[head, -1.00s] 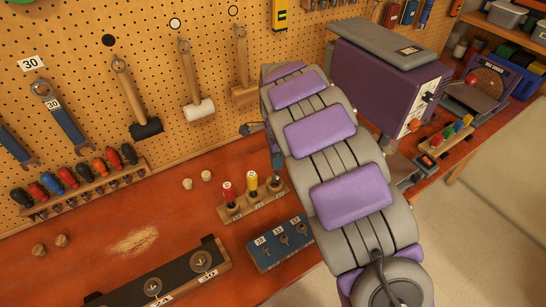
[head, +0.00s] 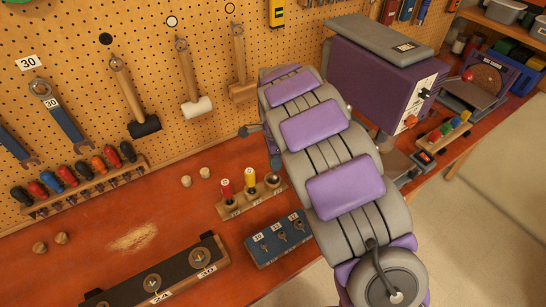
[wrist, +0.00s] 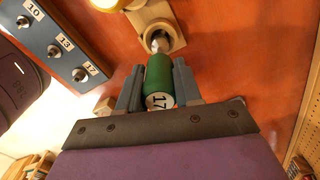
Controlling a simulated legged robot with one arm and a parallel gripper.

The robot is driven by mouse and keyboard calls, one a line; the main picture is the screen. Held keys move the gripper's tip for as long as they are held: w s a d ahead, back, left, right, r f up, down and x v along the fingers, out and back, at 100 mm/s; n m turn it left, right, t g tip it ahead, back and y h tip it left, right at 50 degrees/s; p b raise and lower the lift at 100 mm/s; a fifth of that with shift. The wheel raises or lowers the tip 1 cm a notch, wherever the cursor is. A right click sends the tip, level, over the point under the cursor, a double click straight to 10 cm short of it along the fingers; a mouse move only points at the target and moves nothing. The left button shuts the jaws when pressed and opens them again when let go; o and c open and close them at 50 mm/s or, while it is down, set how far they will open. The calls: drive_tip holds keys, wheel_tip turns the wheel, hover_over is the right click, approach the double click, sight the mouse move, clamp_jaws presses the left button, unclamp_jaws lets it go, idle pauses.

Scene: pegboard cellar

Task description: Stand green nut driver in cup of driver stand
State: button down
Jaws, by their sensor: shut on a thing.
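The green nut driver (wrist: 160,75), with a 17 on its end cap, is between the fingers of my gripper (wrist: 158,88), which is shut on its handle. Its metal shaft points at the end cup (wrist: 158,38) of the wooden driver stand (wrist: 178,40); I cannot tell if the tip is inside or just over it. In the head view the driver stand (head: 243,208) holds a red driver (head: 227,189) and a yellow driver (head: 250,181). Its right cup (head: 272,181) shows beside my arm. My gripper and the green driver are mostly hidden there behind my arm.
A blue block of labelled sockets (head: 277,240) lies in front of the stand. A dark rail with round posts (head: 160,285) is at the front left. Corks (head: 186,181) lie behind the stand. A purple machine (head: 385,75) stands at the right.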

drive_tip(key=shift+f, duration=0.1)
drive_tip(key=c, duration=0.7)
unclamp_jaws()
drive_tip(key=shift+r, duration=0.35)
drive_tip(key=shift+r+p, duration=2.55)
drive_tip(key=shift+r, duration=2.2)
